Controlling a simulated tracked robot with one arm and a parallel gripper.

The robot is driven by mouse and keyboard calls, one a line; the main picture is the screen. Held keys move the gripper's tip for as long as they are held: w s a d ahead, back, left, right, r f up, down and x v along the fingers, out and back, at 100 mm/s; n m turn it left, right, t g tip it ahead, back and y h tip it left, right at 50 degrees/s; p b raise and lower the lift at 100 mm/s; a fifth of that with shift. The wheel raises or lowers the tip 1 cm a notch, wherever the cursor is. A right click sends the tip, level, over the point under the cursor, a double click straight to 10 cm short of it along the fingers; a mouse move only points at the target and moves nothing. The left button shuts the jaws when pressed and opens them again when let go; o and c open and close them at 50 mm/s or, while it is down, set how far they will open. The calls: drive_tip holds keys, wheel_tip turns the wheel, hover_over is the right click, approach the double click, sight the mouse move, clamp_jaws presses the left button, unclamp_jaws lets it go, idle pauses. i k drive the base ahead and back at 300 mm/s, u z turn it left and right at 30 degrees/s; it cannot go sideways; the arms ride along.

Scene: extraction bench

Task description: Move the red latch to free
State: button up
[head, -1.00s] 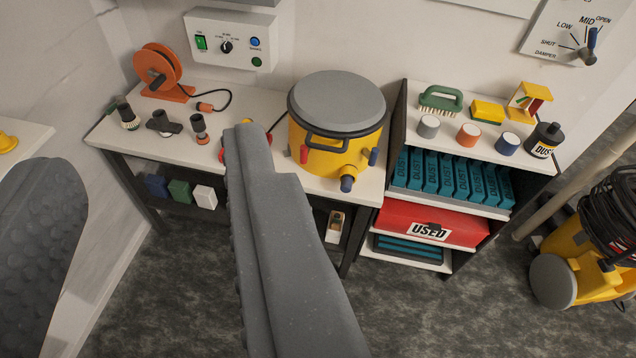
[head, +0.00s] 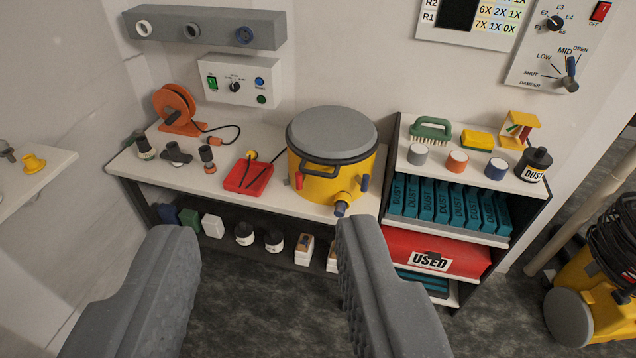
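The red latch (head: 299,180) is a small red tab on the left front of the yellow drum (head: 320,185), below its grey lid (head: 331,135). A blue latch (head: 365,183) sits on the drum's right side, and a blue-tipped spout (head: 341,207) points forward between them. My gripper (head: 255,245) is open and empty, its two grey fingers wide apart in the lower picture. It is in front of the bench, with the drum beyond and above the fingertips in the picture. The red latch is in plain view and nothing touches it.
The white bench (head: 255,208) also holds a red tray (head: 248,176), several dark fittings and an orange reel (head: 175,108). A shelf unit (head: 392,150) with teal dust packs and a red USED box (head: 430,252) stands right of the drum. A yellow vacuum (head: 585,278) stands far right.

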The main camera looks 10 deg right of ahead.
sight(300, 177)
drive_tip(key=i, duration=1)
